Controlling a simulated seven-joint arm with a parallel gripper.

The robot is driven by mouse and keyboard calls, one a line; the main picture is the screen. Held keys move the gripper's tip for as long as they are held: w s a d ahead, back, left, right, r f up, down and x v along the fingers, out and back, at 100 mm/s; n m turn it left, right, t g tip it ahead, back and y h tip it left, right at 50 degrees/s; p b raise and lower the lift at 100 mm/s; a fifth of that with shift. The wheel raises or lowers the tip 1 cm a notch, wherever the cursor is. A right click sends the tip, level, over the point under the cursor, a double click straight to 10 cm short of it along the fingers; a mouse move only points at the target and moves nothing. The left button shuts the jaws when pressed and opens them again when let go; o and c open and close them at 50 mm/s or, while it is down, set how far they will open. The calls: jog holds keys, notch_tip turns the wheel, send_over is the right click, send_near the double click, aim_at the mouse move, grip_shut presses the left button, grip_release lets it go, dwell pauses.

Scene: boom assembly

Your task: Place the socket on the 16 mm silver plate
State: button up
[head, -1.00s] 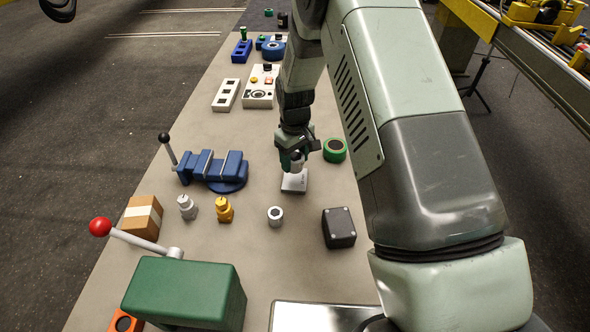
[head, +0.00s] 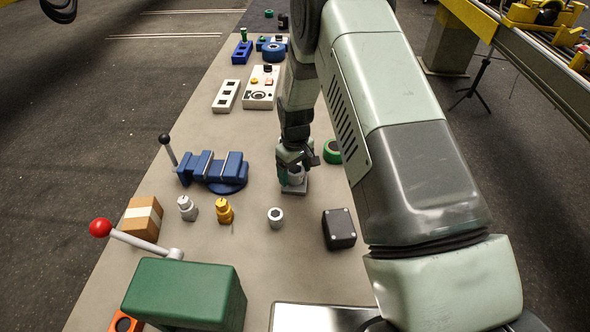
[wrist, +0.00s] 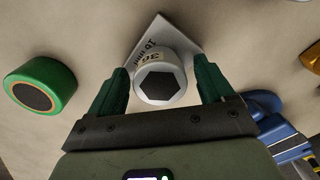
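The silver socket (head: 296,178) stands upright on the pale silver plate (head: 302,189), near the middle of the table. In the wrist view the socket (wrist: 160,82) shows its dark hexagonal opening and a printed number. The plate (wrist: 177,35) shows behind it, its lettering small and partly covered. My gripper (head: 293,166) is low over the plate. In the wrist view its green fingers (wrist: 163,85) stand on both sides of the socket, with narrow gaps, so it looks open around it.
A green ring-shaped part (head: 332,151) is close to my gripper on the right. A blue vise (head: 215,169) stands to the left. A second silver cylinder (head: 275,215), a brass part (head: 224,211) and a black box (head: 339,229) stand nearer. Table between them is clear.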

notch_tip(320, 180, up, 12)
jog(key=shift+r, duration=0.25)
dwell(0.4)
notch_tip(320, 180, up, 13)
jog(key=m+t, duration=0.1)
jog(key=m, duration=0.1)
send_over(295, 169)
jog(key=s+d, duration=0.3)
jog(key=d, duration=0.1)
jog(key=s+d+r+m+t, duration=0.2)
jog(key=s+d+r, duration=0.3)
jog(key=s+r, duration=0.4)
jog(key=s+d+r+m+t, duration=0.1)
jog(key=s+d+r+m, duration=0.1)
jog(key=s, duration=0.7)
jog(key=s+d+r+m+t, duration=0.1)
jog(key=s+d+r, duration=0.3)
jog(key=s, duration=0.5)
jog(key=shift+r+m+t, duration=0.3)
jog(key=shift+r+m, duration=0.25)
jog(key=shift+m, duration=0.25)
